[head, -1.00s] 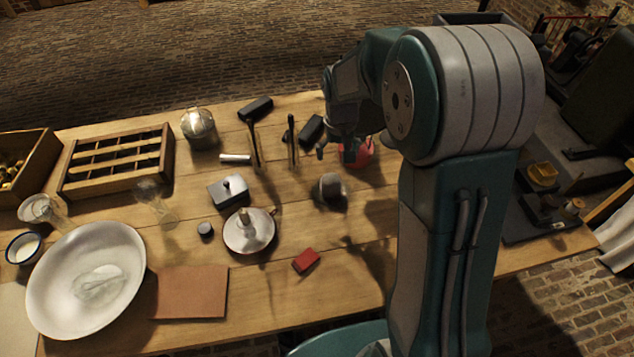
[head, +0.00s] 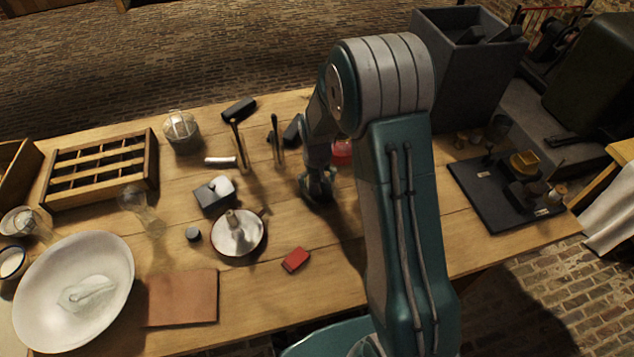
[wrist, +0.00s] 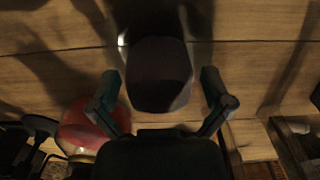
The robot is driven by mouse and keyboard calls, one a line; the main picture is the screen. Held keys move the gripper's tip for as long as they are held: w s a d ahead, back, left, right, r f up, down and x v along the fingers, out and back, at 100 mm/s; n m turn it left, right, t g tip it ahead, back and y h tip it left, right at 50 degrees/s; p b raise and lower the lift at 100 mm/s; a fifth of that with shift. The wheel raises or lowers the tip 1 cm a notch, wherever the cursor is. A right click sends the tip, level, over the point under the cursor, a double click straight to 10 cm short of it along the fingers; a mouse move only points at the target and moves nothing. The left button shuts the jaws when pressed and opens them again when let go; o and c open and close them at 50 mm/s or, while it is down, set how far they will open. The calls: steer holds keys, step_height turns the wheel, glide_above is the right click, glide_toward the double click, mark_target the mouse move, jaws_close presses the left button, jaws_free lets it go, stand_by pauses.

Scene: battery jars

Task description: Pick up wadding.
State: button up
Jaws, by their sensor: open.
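A dark, rounded lump (wrist: 160,72), which looks like the wadding, sits on the wooden table. In the wrist view it lies between the two spread fingers of my gripper (wrist: 160,84), with visible gaps on both sides. My gripper is open and holds nothing. In the head view my gripper (head: 318,192) is low over the table's middle and hides the lump.
A red round object (head: 342,152) stands behind my gripper and shows at lower left in the wrist view (wrist: 92,125).

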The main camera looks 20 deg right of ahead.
steer(key=shift+f, duration=0.25)
steer(key=c, duration=0.9)
steer(key=shift+r, duration=0.1)
steer(key=shift+r, duration=0.35)
step_height(320, 180, up, 2)
steer(key=shift+r, duration=0.2)
steer(key=s+r, duration=0.3)
steer(key=s, duration=0.1)
steer(key=s+r, duration=0.3)
steer(key=s, duration=0.2)
steer(key=s+r, duration=0.3)
steer(key=s, duration=0.2)
steer(key=shift+r, duration=0.4)
